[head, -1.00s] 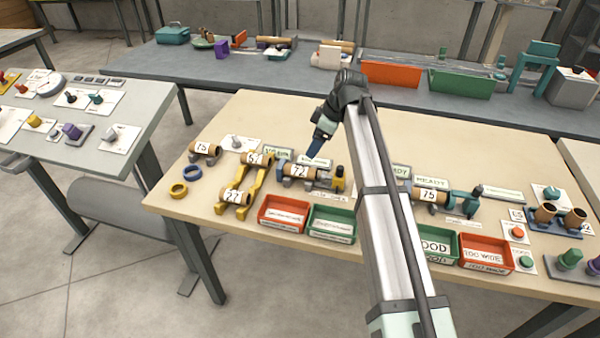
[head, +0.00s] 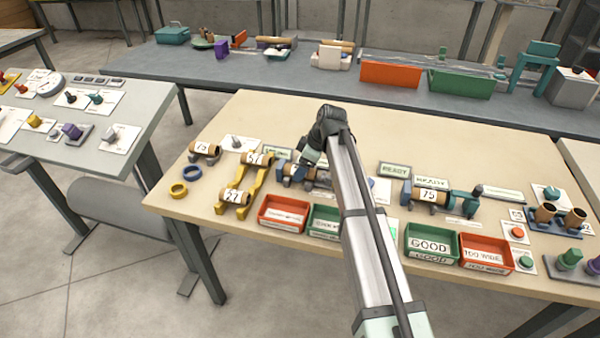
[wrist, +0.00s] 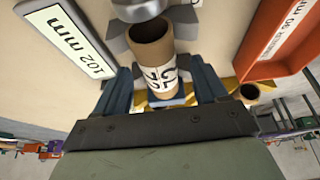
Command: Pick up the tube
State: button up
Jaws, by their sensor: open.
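A brown cardboard tube (wrist: 152,48) with a white number label lies in a grey cradle in the wrist view. My gripper (wrist: 163,85) is open, with one blue finger on each side of the tube. I cannot tell whether either finger touches it. In the head view my gripper (head: 305,166) is low over the left part of the table and hides much of this tube. Other labelled tubes lie nearby: one marked 75 (head: 204,149) in a small holder, and one marked 77 (head: 236,197) on a yellow rack (head: 246,181).
A red bin (head: 283,213) and a green bin (head: 326,219) stand in front of the cradle. Another tube marked 75 (head: 430,195) sits in a fixture to the right. Yellow and blue rings (head: 180,188) lie at the left. The table's back is clear.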

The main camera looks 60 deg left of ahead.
jog(key=shift+s+a+f, duration=0.15)
jog(key=shift+a+f, duration=0.05)
jog(key=shift+f, duration=0.4)
jog(key=shift+f, duration=0.2)
jog(key=shift+c, duration=0.3)
jog(key=c, duration=1.1)
jog(key=shift+r, duration=0.1)
